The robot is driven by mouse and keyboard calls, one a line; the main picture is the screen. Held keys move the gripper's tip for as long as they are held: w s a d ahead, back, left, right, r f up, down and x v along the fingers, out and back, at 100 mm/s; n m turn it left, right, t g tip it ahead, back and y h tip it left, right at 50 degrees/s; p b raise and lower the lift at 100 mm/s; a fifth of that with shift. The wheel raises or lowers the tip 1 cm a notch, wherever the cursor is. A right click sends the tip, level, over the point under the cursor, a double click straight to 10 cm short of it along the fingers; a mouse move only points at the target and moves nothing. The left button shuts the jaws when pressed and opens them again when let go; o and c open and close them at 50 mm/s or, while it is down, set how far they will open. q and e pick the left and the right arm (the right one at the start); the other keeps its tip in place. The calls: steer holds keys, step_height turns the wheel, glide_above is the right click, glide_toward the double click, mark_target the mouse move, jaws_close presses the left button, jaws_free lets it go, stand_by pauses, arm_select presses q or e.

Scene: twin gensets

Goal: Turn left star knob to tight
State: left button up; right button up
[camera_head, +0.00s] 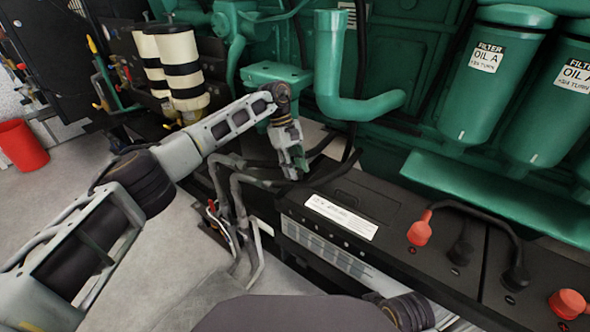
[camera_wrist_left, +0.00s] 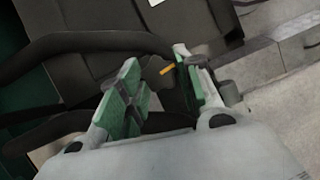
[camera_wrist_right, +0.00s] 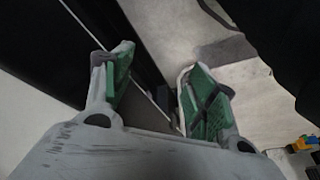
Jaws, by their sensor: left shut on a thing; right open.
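The left star knob (camera_wrist_left: 155,72) is dark, with an orange-yellow mark, and shows between the fingers in the left wrist view. My left gripper (camera_head: 292,168) reaches down beside the black battery in the head view, and its fingers also show in the left wrist view (camera_wrist_left: 160,88). It is shut on the knob. In the head view the gripper hides the knob, and I cannot make out its exact angle. My right gripper (camera_wrist_right: 160,88) is open and empty in the right wrist view.
A black battery (camera_head: 375,205) with red terminal caps stands right of my left gripper. Dark cables and grey pipes (camera_head: 238,205) run close to it. The green engine (camera_head: 400,60) with oil filters (camera_head: 485,70) rises behind. A red bin (camera_head: 22,145) stands far left on open floor.

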arm_select(q)
steer(key=shift+m, duration=0.3)
steer(key=shift+w+m, duration=0.1)
steer(key=shift+m, duration=0.5)
arm_select(e)
steer(key=shift+s+a+f, duration=0.1)
steer(key=shift+a+f, duration=0.05)
steer(key=shift+f, duration=0.3)
steer(key=shift+s+a+f, duration=0.1)
steer(key=shift+a+f, duration=0.05)
steer(key=shift+f, duration=0.25)
steer(key=shift+w, duration=0.1)
steer(key=shift+w+r, duration=0.15)
arm_select(q)
steer(key=o, duration=1)
steer(key=shift+g, duration=0.3)
steer(key=shift+o, duration=0.2)
arm_select(e)
steer(key=shift+w+r, duration=0.1)
steer(key=shift+r, duration=0.1)
steer(key=shift+f, duration=0.15)
arm_select(q)
steer(key=shift+r, duration=0.15)
